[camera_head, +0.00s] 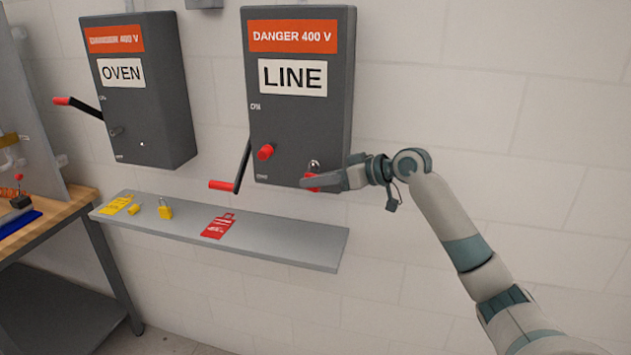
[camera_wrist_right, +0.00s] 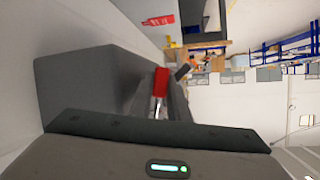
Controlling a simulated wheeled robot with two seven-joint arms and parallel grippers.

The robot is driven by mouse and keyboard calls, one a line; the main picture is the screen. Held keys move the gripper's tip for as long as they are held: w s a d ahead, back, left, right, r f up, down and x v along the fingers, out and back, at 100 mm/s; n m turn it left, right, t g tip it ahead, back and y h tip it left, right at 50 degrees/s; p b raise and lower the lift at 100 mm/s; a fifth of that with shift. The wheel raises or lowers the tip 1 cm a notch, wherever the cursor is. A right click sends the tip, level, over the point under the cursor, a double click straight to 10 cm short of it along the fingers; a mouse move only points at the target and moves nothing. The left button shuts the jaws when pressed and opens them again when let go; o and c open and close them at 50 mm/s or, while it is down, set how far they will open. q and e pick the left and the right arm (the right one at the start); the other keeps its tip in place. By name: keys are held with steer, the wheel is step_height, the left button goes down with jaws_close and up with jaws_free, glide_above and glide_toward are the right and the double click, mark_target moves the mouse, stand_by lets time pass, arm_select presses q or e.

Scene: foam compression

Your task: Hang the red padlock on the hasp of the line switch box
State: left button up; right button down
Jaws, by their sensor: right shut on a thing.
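The grey line switch box (camera_head: 332,110) hangs on the wall with a "LINE" label. My right gripper (camera_head: 312,182) is at its lower right corner, shut on the red padlock (camera_head: 311,177), which is mostly hidden by the fingers. A metal loop (camera_head: 314,164) shows just above the padlock, against the box. I cannot tell whether the shackle passes through the hasp. In the right wrist view, a red block (camera_wrist_right: 161,80) with a silver part below it shows between the fingers (camera_wrist_right: 158,103). My left gripper is not in view.
A red knob (camera_head: 265,152) and a red-gripped lever (camera_head: 222,185) stick out left of my right gripper. A shelf (camera_head: 290,250) below carries a red tag (camera_head: 219,226), yellow tag and yellow padlock (camera_head: 165,209). The OVEN box (camera_head: 150,120) hangs at left.

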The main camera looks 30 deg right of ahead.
stand_by(0.3)
steer(key=c, duration=1.7)
jaws_free()
steer(key=shift+c, duration=0.2)
steer(key=shift+o, duration=0.6)
steer(key=shift+s+a+r, duration=0.1)
steer(key=shift+a+r, duration=0.05)
steer(key=shift+d, duration=0.25)
